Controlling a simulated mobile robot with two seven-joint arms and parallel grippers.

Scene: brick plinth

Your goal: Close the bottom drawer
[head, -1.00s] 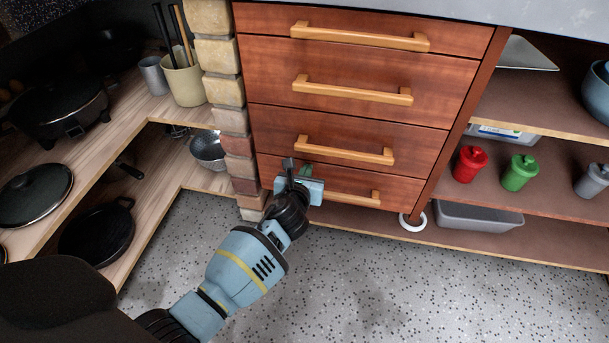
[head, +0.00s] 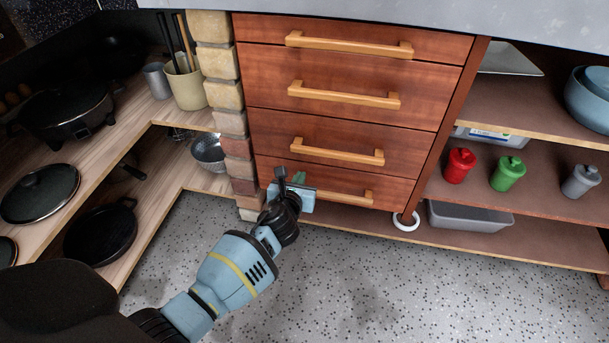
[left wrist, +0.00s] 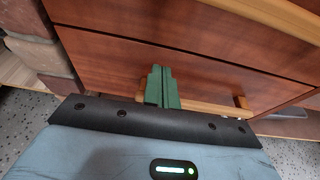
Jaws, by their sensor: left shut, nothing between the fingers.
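The bottom drawer (head: 388,192) is the lowest of the stacked reddish-brown wooden fronts. Its front looks flush or nearly flush with the ones above; a small gap is hard to judge. Its light wood handle (head: 350,194) is partly hidden on the left by my left gripper (head: 299,178). The gripper is shut and empty, with its fingers at the left part of the drawer front. In the left wrist view the green fingers (left wrist: 161,88) are together against the bottom drawer's front (left wrist: 205,75), left of the visible handle end. I cannot tell if they touch. My right gripper is out of view.
A brick post (head: 237,147) stands directly left of the drawers. Shelves with pans (head: 100,230) are further left. Open shelves at right hold a red canister (head: 459,166), a green canister (head: 507,174) and a grey bin (head: 470,216). The speckled floor (head: 400,290) in front is clear.

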